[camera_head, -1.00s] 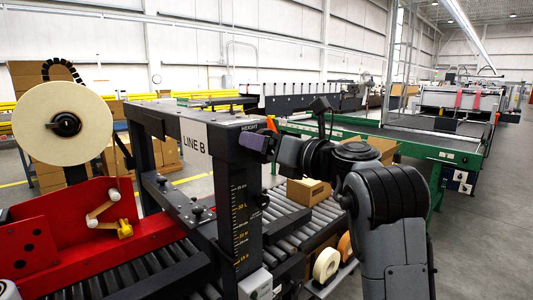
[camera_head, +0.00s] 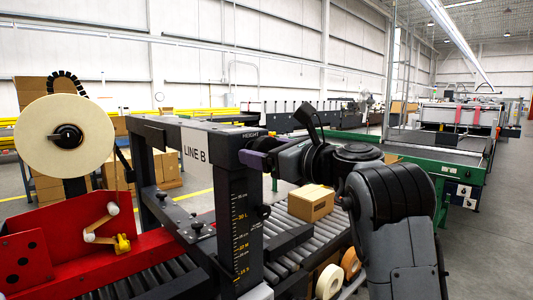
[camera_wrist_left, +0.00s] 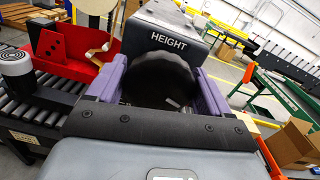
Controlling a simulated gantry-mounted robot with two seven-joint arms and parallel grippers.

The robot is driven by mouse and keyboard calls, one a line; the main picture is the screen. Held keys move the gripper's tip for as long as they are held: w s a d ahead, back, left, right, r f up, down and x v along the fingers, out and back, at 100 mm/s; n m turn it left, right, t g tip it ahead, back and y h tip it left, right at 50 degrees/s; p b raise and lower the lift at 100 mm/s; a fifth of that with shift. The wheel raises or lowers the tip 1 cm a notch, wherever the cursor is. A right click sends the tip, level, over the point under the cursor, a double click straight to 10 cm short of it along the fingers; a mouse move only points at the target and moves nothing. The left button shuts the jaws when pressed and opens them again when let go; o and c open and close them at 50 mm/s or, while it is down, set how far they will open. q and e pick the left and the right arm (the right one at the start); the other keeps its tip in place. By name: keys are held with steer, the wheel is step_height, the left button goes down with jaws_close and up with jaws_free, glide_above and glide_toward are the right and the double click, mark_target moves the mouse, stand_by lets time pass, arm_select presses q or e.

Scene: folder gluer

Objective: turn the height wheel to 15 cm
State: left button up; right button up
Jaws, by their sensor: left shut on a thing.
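The height wheel (camera_wrist_left: 158,82) is a dark round wheel under the HEIGHT label in the left wrist view. My left gripper (camera_wrist_left: 160,72) is shut on it, with one purple finger on each side of the rim. In the head view my left gripper (camera_head: 258,160) is at the top of the dark LINE B post, just below the HEIGHT label; the wheel is hidden there behind fingers and frame. The height scale (camera_head: 240,232) runs down the post with white and yellow marks. I cannot tell which mark the height is at. My right gripper is not in view.
A red guide plate (camera_head: 75,240) and a tape roll (camera_head: 64,135) stand at left. A carton (camera_head: 311,203) sits on the roller conveyor (camera_head: 285,240) behind the post. Two tape rolls (camera_head: 329,281) lie below. A green-framed conveyor (camera_head: 440,165) is at right.

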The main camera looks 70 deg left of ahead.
arm_select(q)
steer(key=o, duration=1)
steer(key=shift+c, duration=0.2)
steer(key=p+v, duration=0.2)
steer(key=v, duration=0.8)
steer(key=shift+d, duration=0.4)
steer(key=shift+w, duration=0.2)
